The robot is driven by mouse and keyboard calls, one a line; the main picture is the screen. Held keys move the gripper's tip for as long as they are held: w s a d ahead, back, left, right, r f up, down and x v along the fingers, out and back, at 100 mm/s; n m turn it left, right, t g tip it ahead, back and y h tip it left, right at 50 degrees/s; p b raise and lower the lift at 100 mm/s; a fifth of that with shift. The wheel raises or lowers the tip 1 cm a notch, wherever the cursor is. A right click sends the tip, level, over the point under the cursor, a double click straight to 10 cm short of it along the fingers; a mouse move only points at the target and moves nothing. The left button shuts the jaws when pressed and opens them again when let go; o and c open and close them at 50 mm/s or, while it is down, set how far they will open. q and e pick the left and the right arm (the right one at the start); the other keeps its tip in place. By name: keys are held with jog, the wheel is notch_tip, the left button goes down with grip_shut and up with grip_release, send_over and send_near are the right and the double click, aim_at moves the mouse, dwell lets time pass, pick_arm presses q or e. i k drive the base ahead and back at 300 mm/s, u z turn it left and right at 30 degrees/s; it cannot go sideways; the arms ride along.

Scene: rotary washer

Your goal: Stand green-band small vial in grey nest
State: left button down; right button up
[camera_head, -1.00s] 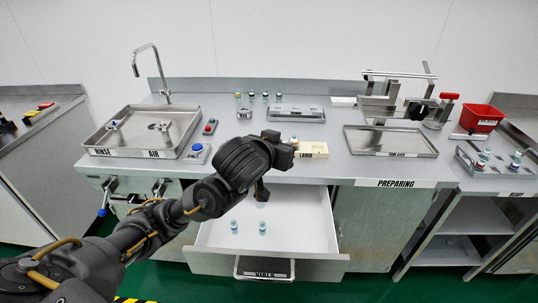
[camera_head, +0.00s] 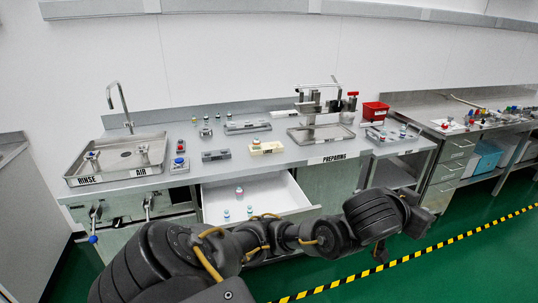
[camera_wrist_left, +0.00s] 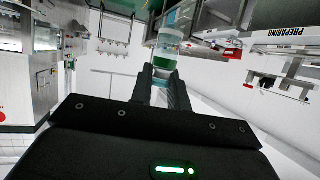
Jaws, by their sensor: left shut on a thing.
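My left gripper (camera_head: 381,252) hangs in front of the counter, to the right of the open drawer, over the green floor. In the left wrist view the left gripper (camera_wrist_left: 164,68) is shut on a small clear vial with a green band (camera_wrist_left: 168,46). A small grey block (camera_head: 216,155), which looks like the grey nest, lies on the counter left of a cream block (camera_head: 266,147). My right gripper is not in view.
The open drawer (camera_head: 292,190) holds several vials, one (camera_head: 239,192) further back. A sink tray (camera_head: 118,160) and button boxes (camera_head: 180,163) stand left. A metal tray (camera_head: 320,134), press and red bin (camera_head: 375,111) stand right. The counter's front middle is clear.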

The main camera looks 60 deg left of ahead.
aim_at(225, 155)
jog(key=i, duration=0.6)
jog(key=u, duration=0.45)
jog(key=i, duration=1.2)
jog(key=u, duration=1.55)
jog(key=i, duration=0.7)
jog(key=u, duration=0.8)
